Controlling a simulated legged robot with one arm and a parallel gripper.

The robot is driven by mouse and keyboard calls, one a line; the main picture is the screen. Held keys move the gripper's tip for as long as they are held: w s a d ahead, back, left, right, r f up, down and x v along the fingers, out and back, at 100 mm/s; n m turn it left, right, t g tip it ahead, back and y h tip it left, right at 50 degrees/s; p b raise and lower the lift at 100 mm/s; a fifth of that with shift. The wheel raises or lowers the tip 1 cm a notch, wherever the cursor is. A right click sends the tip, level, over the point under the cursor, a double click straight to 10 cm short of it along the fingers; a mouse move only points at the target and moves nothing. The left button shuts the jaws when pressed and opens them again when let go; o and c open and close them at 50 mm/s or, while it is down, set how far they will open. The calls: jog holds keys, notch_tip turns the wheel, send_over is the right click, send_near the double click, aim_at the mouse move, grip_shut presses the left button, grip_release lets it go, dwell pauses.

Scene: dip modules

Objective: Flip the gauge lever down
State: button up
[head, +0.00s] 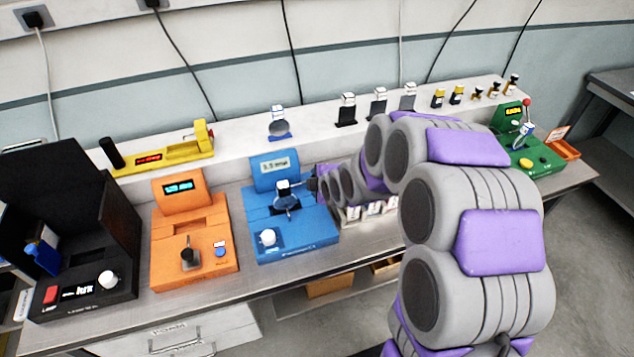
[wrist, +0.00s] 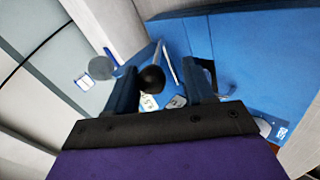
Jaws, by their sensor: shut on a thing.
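No part is clearly marked as the gauge lever. The yellow device (head: 165,156) on the ledge has a red display and an upright black handle (head: 111,152) at its left end. The green device (head: 537,160) at the far right has a red-tipped lever (head: 527,103). My gripper (wrist: 160,68) is over the blue device (head: 292,235) with the lit display. It is shut on a small round-disc holder (head: 286,202) with a white-topped black head. A dark round part (wrist: 152,79) shows between the fingers in the wrist view. Its contact with the blue device is hidden.
An orange device (head: 195,235) and a black box device (head: 85,295) stand to the left. A similar disc holder (head: 279,127) and several small holders and bottles line the ledge. My arm hides part of the bench right of the blue device.

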jog(key=shift+s, duration=0.15)
jog(key=p+v, duration=0.2)
jog(key=v, duration=1.5)
dwell(0.3)
jog(key=s+d+m+g+h, duration=0.1)
jog(key=s+d+m+g, duration=0.1)
jog(key=s+m, duration=0.4)
jog(key=s+d+r+m+g+h, duration=0.1)
jog(key=s+m+g, duration=0.4)
jog(key=s, duration=1)
jog(key=s+d+r+m+g+h, duration=0.1)
jog(key=s+d+m+g, duration=0.2)
jog(key=s+m, duration=0.5)
jog(key=s, duration=0.2)
jog(key=shift+s+d+g, duration=0.35)
jog(key=shift+s+g, duration=0.05)
